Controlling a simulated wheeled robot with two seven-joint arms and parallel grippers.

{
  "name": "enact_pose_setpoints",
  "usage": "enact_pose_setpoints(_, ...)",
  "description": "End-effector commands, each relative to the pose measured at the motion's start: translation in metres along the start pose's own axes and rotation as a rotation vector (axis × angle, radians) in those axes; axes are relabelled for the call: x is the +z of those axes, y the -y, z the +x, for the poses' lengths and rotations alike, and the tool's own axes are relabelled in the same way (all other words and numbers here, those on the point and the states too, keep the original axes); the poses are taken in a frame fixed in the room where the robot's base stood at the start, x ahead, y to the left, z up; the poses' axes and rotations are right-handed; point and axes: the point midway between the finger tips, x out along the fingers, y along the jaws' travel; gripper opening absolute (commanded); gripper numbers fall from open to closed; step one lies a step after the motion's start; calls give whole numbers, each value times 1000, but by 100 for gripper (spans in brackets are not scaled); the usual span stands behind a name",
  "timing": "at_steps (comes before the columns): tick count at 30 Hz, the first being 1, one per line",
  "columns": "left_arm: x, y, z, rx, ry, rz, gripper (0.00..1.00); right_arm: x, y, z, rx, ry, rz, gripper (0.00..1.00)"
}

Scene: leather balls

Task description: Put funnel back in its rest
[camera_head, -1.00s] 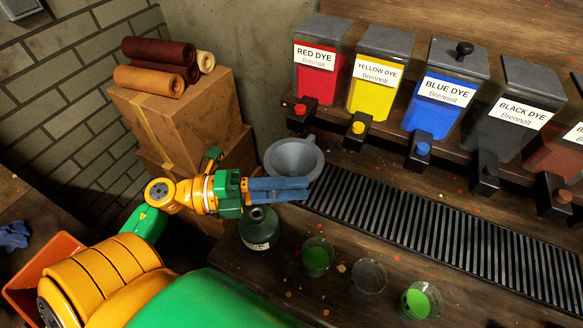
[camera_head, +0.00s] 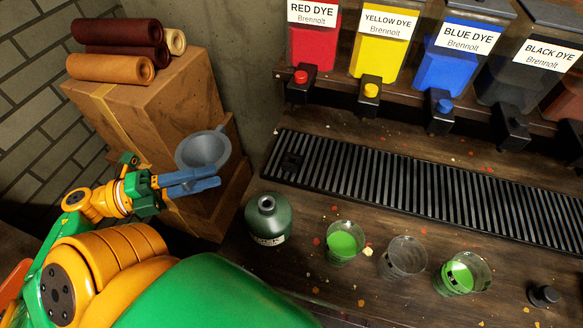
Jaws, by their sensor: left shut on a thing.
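The grey funnel (camera_head: 204,150) is at the tips of my left gripper (camera_head: 190,181), whose blue fingers are shut on it. The funnel is held with its wide mouth up, left of the bench and in front of the cardboard boxes. Its lower part is hidden behind the fingers. My right gripper is not in view.
A dark green bottle (camera_head: 268,220) stands open on the bench. Beside it are glasses with green liquid (camera_head: 342,242) and a nearly empty glass (camera_head: 403,258). Dye dispensers (camera_head: 385,40) line the back. Boxes (camera_head: 160,110) with leather rolls (camera_head: 110,67) stand left. A black stopper (camera_head: 543,295) lies right.

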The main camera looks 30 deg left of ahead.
Motion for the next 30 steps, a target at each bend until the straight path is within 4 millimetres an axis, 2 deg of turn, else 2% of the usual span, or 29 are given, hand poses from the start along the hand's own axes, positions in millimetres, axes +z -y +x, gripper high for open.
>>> enact_pose_setpoints(2,0,0,7,-3,3,4,0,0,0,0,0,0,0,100)
enact_pose_setpoints(12,1,2,117,-6,1,8,0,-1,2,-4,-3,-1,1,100)
enact_pose_setpoints(17,1,2,143,-4,3,6,0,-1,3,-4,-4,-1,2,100)
enact_pose_setpoints(21,1,3,173,-6,2,8,0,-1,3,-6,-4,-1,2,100)
enact_pose_setpoints(22,2,3,179,-5,4,8,0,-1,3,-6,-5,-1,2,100)
enact_pose_setpoints(23,2,-12,177,-2,5,5,0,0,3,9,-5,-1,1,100)
enact_pose_setpoints(24,2,-18,176,-2,6,5,0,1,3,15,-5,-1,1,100)
enact_pose_setpoints(30,2,-14,176,-1,6,4,0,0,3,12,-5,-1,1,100)
